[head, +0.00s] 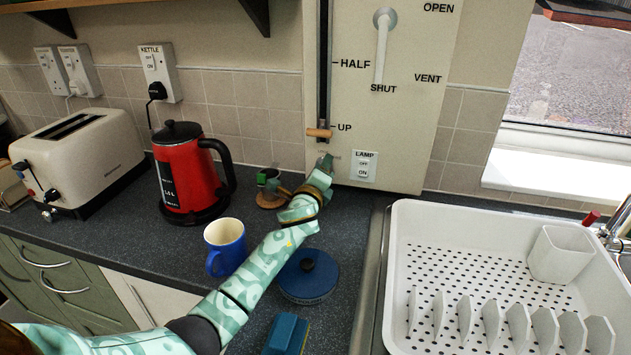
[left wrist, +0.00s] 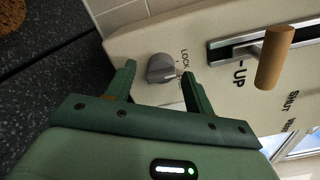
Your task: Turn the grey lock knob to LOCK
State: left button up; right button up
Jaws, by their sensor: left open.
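The grey lock knob (left wrist: 162,68) is on the cream panel in the left wrist view, with the word LOCK printed beside it. My left gripper (left wrist: 159,76) is open, with one green finger on each side of the knob. I cannot tell whether either finger touches it. The knob's pointing direction is not clear. In the head view, my left arm reaches across the counter to the panel's lower left, where the gripper (head: 324,165) largely hides the knob. My right gripper is not in view.
A wooden slider handle (head: 319,132) sticks out at UP, just above the gripper. A lamp switch (head: 363,166) is close on the right. A white dish rack (head: 420,225) is right.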

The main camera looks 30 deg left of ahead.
pick_arm(q)
jog(key=p+v, duration=0.3)
jog(key=v, duration=1.3)
jog(key=shift+p, duration=0.35)
